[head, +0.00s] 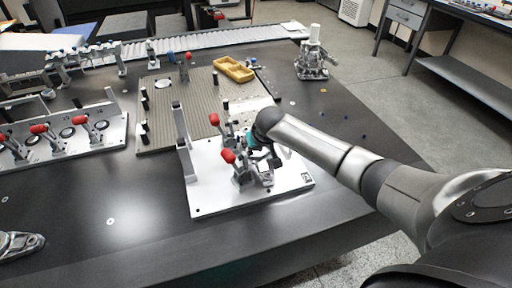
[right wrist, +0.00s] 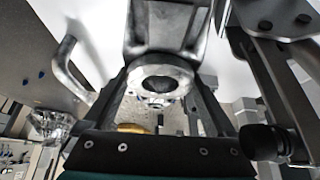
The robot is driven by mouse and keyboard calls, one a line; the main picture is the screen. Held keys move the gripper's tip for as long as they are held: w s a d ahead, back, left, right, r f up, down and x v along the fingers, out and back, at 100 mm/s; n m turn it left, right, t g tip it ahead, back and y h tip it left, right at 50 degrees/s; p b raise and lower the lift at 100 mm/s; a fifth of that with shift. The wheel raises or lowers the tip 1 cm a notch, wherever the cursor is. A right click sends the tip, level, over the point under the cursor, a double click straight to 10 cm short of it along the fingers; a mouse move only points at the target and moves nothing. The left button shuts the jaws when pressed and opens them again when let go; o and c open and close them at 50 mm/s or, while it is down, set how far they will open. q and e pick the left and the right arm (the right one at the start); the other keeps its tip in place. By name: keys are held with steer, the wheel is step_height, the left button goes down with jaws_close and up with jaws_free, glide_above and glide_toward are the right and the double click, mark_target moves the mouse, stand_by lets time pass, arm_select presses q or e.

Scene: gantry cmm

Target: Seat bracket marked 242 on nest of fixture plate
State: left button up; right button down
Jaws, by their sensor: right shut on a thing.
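The white fixture plate (head: 210,192) lies near the front of the dark table, with red-handled toggle clamps (head: 232,155) standing on it. My right gripper (head: 268,160) is low over the plate, beside the clamps. In the right wrist view it is shut on a grey metal bracket (right wrist: 163,75), whose round bored boss shows between the fingers. No marking is readable on the bracket. The nest is hidden behind the clamps and gripper, so I cannot tell whether the bracket touches it. My left gripper does not show clearly.
A clamp's dark arms (right wrist: 268,70) stand close beside the right gripper. A second plate with red clamps (head: 105,132) is at the left. Behind are a ribbed plate (head: 180,112), a yellow tray (head: 234,68) and a metal casting (head: 314,62). Another metal piece (head: 20,244) is at the left edge.

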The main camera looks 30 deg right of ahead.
steer(key=shift+w, duration=0.1)
jaws_free()
